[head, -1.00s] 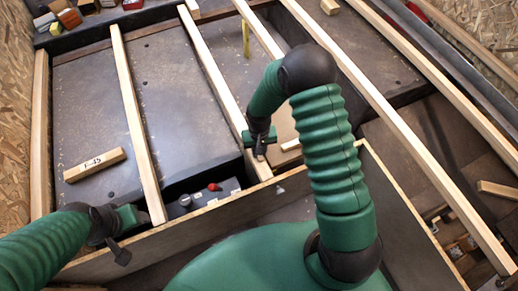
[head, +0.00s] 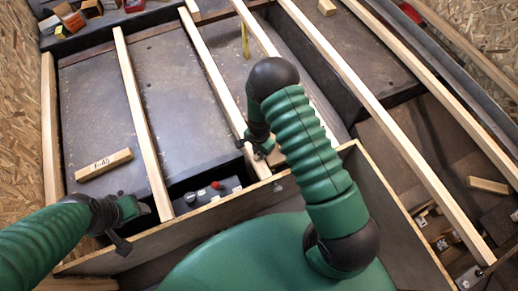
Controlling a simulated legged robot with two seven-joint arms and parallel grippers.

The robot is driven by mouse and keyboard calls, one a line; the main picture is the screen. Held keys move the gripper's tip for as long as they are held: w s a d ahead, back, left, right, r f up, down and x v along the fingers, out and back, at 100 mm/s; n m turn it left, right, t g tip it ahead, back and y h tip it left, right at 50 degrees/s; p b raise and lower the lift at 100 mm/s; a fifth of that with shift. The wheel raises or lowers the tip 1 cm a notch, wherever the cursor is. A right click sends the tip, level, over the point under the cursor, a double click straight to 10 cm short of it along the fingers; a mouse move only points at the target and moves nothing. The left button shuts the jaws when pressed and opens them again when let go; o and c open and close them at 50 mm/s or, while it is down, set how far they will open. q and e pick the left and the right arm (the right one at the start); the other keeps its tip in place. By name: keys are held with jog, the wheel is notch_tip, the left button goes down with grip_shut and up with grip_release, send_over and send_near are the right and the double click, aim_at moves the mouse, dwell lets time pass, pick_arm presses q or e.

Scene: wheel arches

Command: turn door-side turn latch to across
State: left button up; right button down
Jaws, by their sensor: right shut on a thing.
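My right gripper (head: 262,149) is at the lower end of a pale wooden batten, near the top edge of the front board. It is shut on a small part there, which I take to be the door-side turn latch. The gripper and arm hide most of the latch, so I cannot tell which way it points. My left gripper (head: 142,209) is low on the left, beside the lower end of another batten. Its fingers are too small and dark to tell whether they are open.
Several pale battens (head: 145,120) cross the dark panels. A block marked F-45 (head: 104,165) lies on the left panel. A dark box with a red knob (head: 216,185) sits behind the front board (head: 200,222). Small boxes (head: 72,18) stand at the back left.

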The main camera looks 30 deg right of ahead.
jog(key=m+p, duration=0.2)
jog(key=m, duration=0.2)
jog(key=shift+s+a+m, duration=0.1)
jog(key=shift+m, duration=0.2)
dwell(0.3)
jog(key=c, duration=1.3)
grip_release()
notch_tip(320, 180, up, 17)
jog(key=p, duration=0.5)
jog(key=shift+f, duration=0.15)
